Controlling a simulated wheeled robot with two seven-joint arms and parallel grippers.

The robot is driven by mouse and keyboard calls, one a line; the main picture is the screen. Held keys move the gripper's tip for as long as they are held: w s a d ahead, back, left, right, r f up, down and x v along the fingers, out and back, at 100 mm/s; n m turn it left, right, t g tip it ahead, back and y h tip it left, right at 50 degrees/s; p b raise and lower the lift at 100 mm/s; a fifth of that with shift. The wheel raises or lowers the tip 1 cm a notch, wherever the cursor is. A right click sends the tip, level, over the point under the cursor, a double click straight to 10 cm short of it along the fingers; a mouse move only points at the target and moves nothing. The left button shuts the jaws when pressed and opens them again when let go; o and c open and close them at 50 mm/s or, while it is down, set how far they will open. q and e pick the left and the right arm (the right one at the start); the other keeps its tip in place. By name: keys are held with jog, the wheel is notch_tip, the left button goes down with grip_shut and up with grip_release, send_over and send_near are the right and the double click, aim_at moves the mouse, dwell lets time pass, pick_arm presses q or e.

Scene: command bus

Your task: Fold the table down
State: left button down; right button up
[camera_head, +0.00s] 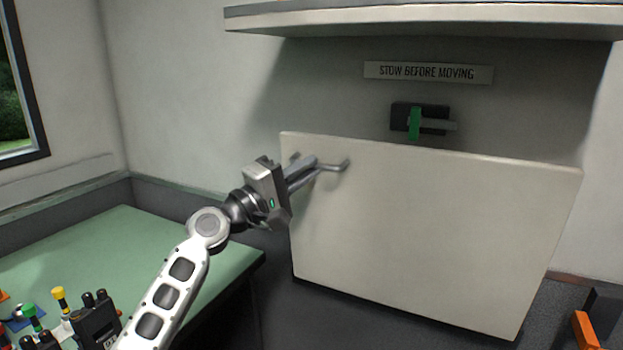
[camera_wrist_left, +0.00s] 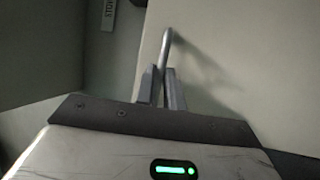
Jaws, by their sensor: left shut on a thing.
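The folding table is a pale cream panel (camera_head: 440,235) below the wall sign. It is close to upright, and its top edge seems to stand a little out from the wall. A bent grey metal handle (camera_head: 341,165) is near its upper left corner. My left gripper (camera_head: 318,170) is shut on this handle. The left wrist view shows the handle (camera_wrist_left: 166,45) rising between the two fingers (camera_wrist_left: 163,88). A dark latch with a green lever (camera_head: 414,123) is on the wall above the panel; the lever points up and down. My right gripper is out of view.
A sign reading "STOW BEFORE MOVING" (camera_head: 428,72) is above the latch, under a pale overhead shelf or cabinet (camera_head: 420,20). A green-topped counter (camera_head: 130,245) at left holds a black radio-like device (camera_head: 96,322) and small coloured items. An orange object (camera_head: 585,330) is at lower right.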

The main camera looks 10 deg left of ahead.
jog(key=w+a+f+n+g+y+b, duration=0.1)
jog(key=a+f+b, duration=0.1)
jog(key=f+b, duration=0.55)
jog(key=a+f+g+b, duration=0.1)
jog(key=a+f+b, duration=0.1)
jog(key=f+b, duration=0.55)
pick_arm(q)
jog(key=s+a+f+m+h+b, duration=0.2)
jog(key=s+f+h+b, duration=0.1)
jog(key=s, duration=0.4)
jog(key=s+a+f+m+t+h+b, duration=0.1)
jog(key=s+a+f+m+h+b, duration=0.1)
jog(key=s+f+b, duration=0.4)
jog(key=shift+s+a+h, duration=0.25)
jog(key=shift+s+h, duration=0.2)
jog(key=shift+h, duration=0.05)
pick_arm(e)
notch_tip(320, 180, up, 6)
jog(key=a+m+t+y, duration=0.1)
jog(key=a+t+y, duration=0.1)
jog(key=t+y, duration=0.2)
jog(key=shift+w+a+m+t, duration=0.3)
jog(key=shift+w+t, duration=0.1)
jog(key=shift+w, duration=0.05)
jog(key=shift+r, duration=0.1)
